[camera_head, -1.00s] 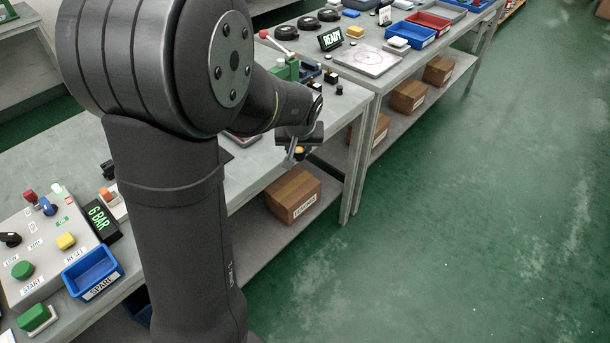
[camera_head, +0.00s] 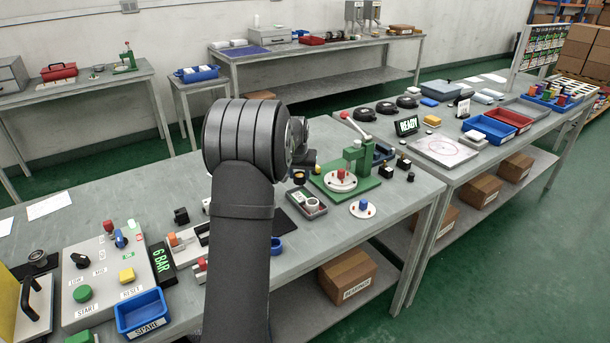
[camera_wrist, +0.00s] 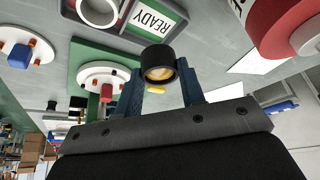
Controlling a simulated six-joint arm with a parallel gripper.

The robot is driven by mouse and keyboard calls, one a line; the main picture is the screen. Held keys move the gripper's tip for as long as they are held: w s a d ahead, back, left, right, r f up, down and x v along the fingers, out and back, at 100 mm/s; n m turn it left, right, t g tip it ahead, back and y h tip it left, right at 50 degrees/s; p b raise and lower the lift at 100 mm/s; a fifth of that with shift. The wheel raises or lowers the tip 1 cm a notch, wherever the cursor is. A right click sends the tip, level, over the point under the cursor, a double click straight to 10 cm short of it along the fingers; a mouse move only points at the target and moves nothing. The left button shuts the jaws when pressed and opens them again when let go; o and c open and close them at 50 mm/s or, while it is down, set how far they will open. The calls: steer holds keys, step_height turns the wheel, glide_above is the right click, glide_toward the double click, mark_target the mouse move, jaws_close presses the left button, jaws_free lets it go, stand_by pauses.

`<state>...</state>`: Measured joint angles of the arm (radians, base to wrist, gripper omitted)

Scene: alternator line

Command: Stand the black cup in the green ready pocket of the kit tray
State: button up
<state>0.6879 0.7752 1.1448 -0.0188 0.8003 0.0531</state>
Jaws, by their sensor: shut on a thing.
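In the wrist view, my gripper (camera_wrist: 160,90) is shut on the black cup (camera_wrist: 158,54), a short dark cylinder with a yellow inside; a blue finger stands on each side of it. The kit tray (camera_wrist: 122,38) is beyond the cup, with a white READY label edged in green (camera_wrist: 152,17) and a pale ring-shaped part (camera_wrist: 98,8) in it. The cup is apart from the tray. In the head view, the kit tray (camera_head: 319,211) lies on the bench, right of my arm.
A green press (camera_head: 356,157) with a red-knobbed lever stands right of the tray. A white disc with a blue peg (camera_head: 362,209) lies near the bench edge. A large red and white object (camera_wrist: 290,25) fills the upper right of the wrist view.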

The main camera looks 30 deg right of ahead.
mark_target(299, 184)
steer(key=shift+f, duration=2.85)
steer(key=shift+f, duration=0.3)
steer(key=o, duration=1.1)
steer(key=shift+s, duration=0.1)
steer(key=v, duration=1.7)
steer(key=shift+r, duration=0.25)
steer(key=shift+a, duration=0.1)
steer(key=x, duration=1.6)
steer(key=shift+f, duration=0.1)
